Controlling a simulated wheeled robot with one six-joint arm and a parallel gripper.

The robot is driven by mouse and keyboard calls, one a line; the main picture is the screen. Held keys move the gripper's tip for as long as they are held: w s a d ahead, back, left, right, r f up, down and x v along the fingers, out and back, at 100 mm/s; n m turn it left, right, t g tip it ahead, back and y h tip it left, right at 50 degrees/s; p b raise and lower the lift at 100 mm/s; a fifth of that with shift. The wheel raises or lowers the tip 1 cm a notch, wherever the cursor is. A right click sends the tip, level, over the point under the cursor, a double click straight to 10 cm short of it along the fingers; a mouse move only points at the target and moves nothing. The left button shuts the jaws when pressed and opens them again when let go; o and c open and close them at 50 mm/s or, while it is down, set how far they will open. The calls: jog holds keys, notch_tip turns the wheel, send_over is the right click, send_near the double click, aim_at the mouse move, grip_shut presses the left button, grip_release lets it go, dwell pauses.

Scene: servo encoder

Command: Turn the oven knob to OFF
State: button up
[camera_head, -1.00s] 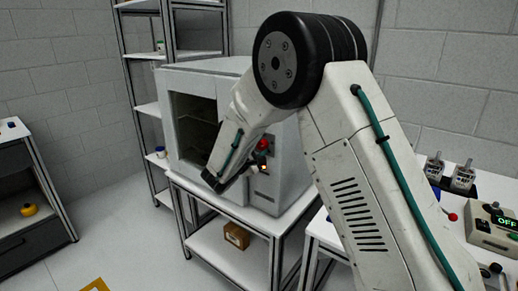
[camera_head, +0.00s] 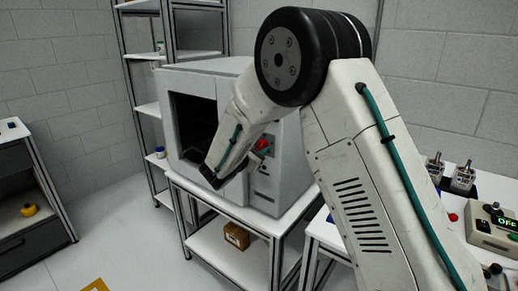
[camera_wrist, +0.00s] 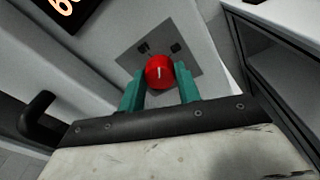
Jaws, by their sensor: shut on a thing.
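The red oven knob (camera_wrist: 159,72) has a short white mark, nearly upright in the wrist view. It sits on a grey plate (camera_wrist: 190,66) with two small dark labels I cannot read. My gripper (camera_wrist: 160,84) has its teal fingers shut on the knob, one on each side. In the head view the red knob (camera_head: 262,144) shows on the front of the pale oven (camera_head: 290,150), beside my wrist, which hides part of the front. The oven window (camera_head: 190,118) is dark.
A dark display with orange digits (camera_wrist: 70,8) is partly in the wrist view. The oven stands on a white table (camera_head: 283,216) with a cardboard box (camera_head: 236,236) below. Shelving (camera_head: 146,108) stands behind. A bench at right holds a device reading OFF (camera_head: 493,226).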

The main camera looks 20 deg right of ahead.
jog(key=n, duration=0.6)
jog(key=shift+w+a+r+g, duration=0.1)
jog(key=shift+g, duration=0.3)
dwell(0.4)
jog(key=o, duration=1)
jog(key=v, duration=0.7)
jog(key=shift+a, duration=0.35)
